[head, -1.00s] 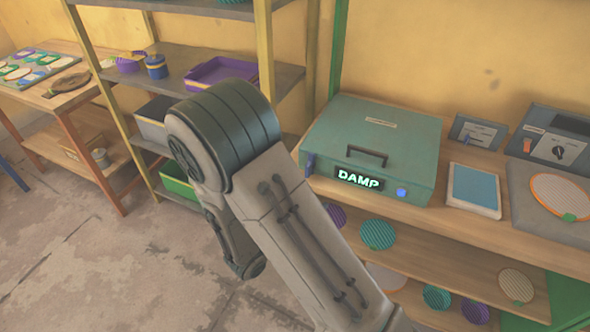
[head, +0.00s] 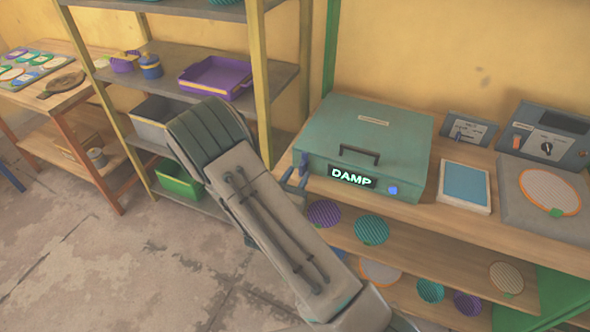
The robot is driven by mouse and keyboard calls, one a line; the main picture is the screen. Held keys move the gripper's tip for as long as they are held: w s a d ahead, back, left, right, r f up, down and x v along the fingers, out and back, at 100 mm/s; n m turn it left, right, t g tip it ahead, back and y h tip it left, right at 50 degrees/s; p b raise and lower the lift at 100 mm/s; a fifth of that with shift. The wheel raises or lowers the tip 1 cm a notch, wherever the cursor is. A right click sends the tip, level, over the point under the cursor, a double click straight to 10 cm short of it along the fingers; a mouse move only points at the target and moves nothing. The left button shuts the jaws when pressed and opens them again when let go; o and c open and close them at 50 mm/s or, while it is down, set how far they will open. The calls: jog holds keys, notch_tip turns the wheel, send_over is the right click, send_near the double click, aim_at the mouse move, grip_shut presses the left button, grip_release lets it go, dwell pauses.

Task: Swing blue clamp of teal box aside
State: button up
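The teal box (head: 390,125) stands shut on the wooden bench, with a dark handle on its lid and a lit "DAMP" sign on its front. Its blue clamp (head: 304,161) is upright at the left end of the front face. My gripper (head: 294,178) shows beyond my forearm at the box's front left corner. Its two fingertips look apart, just below and left of the clamp. I cannot tell whether a finger touches the clamp. The rest of the gripper is hidden behind my arm.
A blue button (head: 393,190) is on the box's front right. A blue-topped pad (head: 465,186) and a grey plate with an orange-rimmed disc (head: 549,191) lie to the right. Patterned discs sit on the lower shelf (head: 430,262). A metal rack (head: 285,80) stands close on the left.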

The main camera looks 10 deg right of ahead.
jog(key=shift+x, duration=1.15)
